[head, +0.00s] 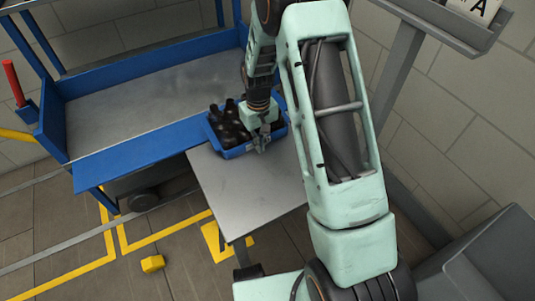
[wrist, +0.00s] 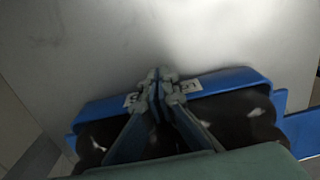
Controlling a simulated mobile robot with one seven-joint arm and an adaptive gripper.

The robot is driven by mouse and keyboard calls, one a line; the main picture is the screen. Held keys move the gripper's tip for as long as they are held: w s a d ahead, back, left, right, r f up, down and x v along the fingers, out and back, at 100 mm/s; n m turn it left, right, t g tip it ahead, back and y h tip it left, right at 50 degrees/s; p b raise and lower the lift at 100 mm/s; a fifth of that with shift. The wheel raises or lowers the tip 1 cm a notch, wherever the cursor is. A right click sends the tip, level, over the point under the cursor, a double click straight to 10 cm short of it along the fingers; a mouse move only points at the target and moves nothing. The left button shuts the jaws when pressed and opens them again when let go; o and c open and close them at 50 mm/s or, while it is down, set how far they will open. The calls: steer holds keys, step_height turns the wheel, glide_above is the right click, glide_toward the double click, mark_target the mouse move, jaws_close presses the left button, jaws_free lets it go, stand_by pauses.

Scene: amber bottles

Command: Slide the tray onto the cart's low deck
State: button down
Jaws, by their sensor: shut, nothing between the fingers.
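The blue tray (head: 236,152) holds several dark amber bottles (head: 229,122). It sits at the far end of the grey table (head: 240,195), beside the cart; whether it overlaps the cart's edge is hidden. My gripper (head: 262,146) is shut and empty, pointing down at the tray's near wall. In the wrist view, my gripper's closed fingertips (wrist: 160,76) are at the middle of the tray's wall (wrist: 236,80), between two white labels; contact cannot be told. The cart's grey deck (head: 150,95) has a blue frame (head: 125,158) and looks empty.
A red-topped post (head: 13,82) stands at the cart's left. A yellow block (head: 152,263) lies on the floor among yellow floor lines. A grey stand with an "A" sign (head: 478,8) is at the upper right. A dark grey bin-like box (head: 480,265) is at lower right.

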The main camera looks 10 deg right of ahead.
steer(key=w+a, duration=0.1)
steer(key=w, duration=0.3)
steer(key=w+a, duration=0.2)
steer(key=w, duration=0.3)
steer(key=w+a, duration=0.1)
steer(key=w, duration=0.3)
steer(key=shift+w+a+r, duration=0.1)
steer(key=shift+w+a, duration=0.1)
steer(key=shift+w, duration=0.05)
steer(key=shift+s, duration=0.15)
